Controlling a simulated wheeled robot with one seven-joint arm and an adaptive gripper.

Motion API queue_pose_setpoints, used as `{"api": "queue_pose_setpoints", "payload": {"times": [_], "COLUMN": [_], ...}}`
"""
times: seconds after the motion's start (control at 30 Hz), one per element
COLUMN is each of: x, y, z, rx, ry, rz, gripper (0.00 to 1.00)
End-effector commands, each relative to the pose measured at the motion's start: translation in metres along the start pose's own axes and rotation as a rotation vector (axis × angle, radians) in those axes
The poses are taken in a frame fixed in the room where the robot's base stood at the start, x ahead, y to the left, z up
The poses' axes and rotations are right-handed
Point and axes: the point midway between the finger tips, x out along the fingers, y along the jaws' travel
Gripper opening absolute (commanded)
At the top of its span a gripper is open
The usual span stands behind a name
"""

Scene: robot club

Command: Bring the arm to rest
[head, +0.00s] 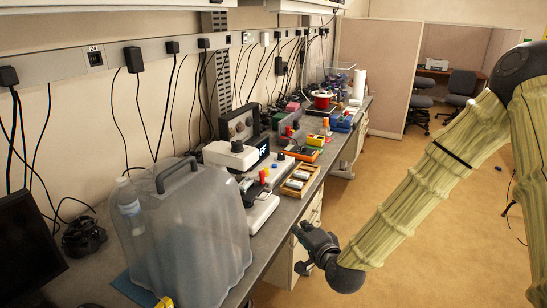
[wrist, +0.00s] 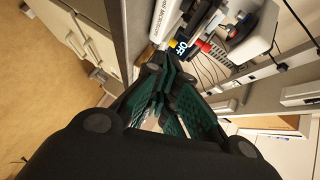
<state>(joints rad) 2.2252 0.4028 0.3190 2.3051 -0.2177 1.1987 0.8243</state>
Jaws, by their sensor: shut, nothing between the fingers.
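My gripper (head: 312,246) hangs at the end of my sleeved arm in the head view, just off the front edge of the workbench (head: 277,222). In the wrist view my gripper (wrist: 163,82) shows its green-padded fingers drawn together, with nothing held between them. The arm reaches down from the upper right and is bent, out over the open floor. No object touches the fingers in either view.
A microscope-like device (head: 240,160), a wooden tray (head: 300,180) and coloured parts stand further along. Brown floor (head: 440,255) is free at right. Office chairs (head: 460,88) stand far back.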

Motion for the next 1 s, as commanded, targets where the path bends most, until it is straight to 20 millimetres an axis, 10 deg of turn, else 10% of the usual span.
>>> {"api": "queue_pose_setpoints", "payload": {"times": [0.27, 0.6, 1.0], "x": [-0.043, -0.151, -0.302], "y": [0.147, 0.304, 0.413], "z": [0.052, 0.1, 0.122], "rx": [-0.253, -0.564, -0.833], "ry": [-0.161, -0.46, -0.865], "rz": [0.316, 0.67, 0.961], "gripper": [0.0, 0.0, 0.0]}}
